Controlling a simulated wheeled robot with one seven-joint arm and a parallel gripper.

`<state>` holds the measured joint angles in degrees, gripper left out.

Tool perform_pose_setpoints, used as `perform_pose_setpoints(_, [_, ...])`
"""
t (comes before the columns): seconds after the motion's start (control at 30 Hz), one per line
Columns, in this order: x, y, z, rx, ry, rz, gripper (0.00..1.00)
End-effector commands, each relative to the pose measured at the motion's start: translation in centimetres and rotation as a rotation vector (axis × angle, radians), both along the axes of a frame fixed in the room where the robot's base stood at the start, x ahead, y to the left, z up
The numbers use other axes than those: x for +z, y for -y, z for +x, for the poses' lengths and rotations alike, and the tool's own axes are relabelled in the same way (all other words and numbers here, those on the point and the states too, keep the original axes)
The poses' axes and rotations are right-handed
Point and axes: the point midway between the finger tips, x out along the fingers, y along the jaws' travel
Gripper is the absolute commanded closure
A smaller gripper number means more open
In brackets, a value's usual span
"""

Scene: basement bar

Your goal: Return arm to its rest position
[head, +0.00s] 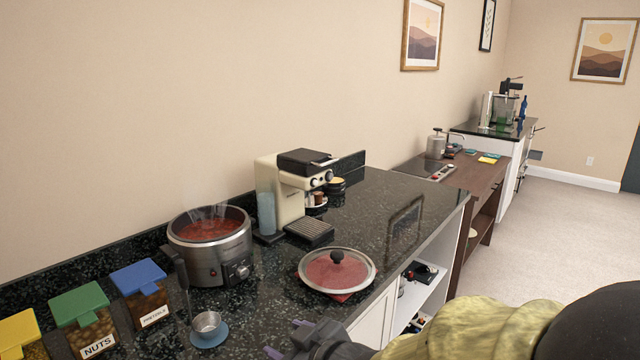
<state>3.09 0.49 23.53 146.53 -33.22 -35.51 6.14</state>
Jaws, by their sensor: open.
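My gripper (292,345) is at the bottom of the head view, over the front edge of the dark speckled counter (385,215). Its fingers point left and stand apart, with nothing seen between them. My arm reaches in from the bottom right corner. A round glass lid (318,272) with a black knob lies on the counter just beyond the gripper. A ladle (205,325) rests on a blue round rest (210,338) to the left of the gripper, apart from it.
A steaming pot of red food (212,250) and a coffee machine (285,190) stand behind. Lidded boxes (85,310) line the left. Open shelves (420,290) are under the counter. A brown table (480,180) stands farther back. Carpet (560,240) at the right is clear.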

Motion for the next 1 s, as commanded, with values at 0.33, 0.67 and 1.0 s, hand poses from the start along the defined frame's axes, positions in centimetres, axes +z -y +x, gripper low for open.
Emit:
perform_pose_setpoints(0.33, [-3.0, 5.6, 1.2, -0.212, -0.145, -0.088, 0.48])
perform_pose_setpoints(0.67, [-8.0, 15.1, -1.0, -0.568, -0.484, -0.186, 0.48])
perform_pose_setpoints(1.0, [-11.0, 20.2, -7.0, -0.815, -0.866, -0.193, 0.48])
